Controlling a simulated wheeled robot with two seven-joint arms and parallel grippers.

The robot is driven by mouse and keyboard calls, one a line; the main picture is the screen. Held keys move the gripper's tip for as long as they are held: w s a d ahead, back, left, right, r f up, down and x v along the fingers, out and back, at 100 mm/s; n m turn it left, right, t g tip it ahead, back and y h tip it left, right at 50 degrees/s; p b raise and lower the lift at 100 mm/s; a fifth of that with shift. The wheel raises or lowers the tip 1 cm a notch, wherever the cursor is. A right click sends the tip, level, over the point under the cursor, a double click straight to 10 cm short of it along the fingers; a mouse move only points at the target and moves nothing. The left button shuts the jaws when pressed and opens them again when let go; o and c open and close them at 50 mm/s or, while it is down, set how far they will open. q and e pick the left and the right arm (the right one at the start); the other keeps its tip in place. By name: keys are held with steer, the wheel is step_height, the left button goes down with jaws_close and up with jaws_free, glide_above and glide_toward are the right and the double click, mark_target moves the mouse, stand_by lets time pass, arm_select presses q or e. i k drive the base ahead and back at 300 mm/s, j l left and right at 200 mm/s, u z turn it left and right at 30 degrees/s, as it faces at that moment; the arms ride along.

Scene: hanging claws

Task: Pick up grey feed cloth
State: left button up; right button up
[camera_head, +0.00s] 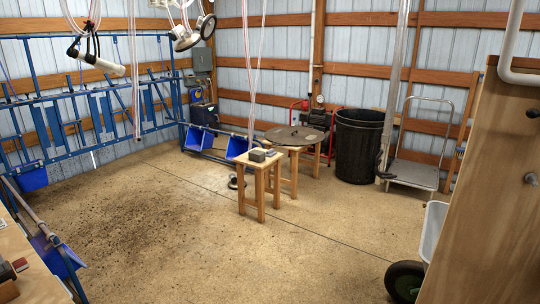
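No grey feed cloth can be made out for certain. Small grey items (257,155) lie on top of the small wooden stool (247,167) near the middle of the room. They are too small to tell whether one is a folded cloth or a block. Neither of my grippers is in view.
A round-topped table (297,136) stands behind the stool, with a black bin (358,146) and a platform cart (417,172) to the right. A wooden panel (485,200) and a wheel (405,281) bound the right. Blue railing (95,105) lines the left; open floor (190,235) lies in front.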

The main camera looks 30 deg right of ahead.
mark_target(270, 153)
steer(key=i+l+z, duration=0.55)
steer(key=i, duration=0.55)
steer(key=i+l+z, duration=0.3)
steer(key=i, duration=0.25)
steer(key=i+z, duration=0.3)
steer(key=i, duration=0.3)
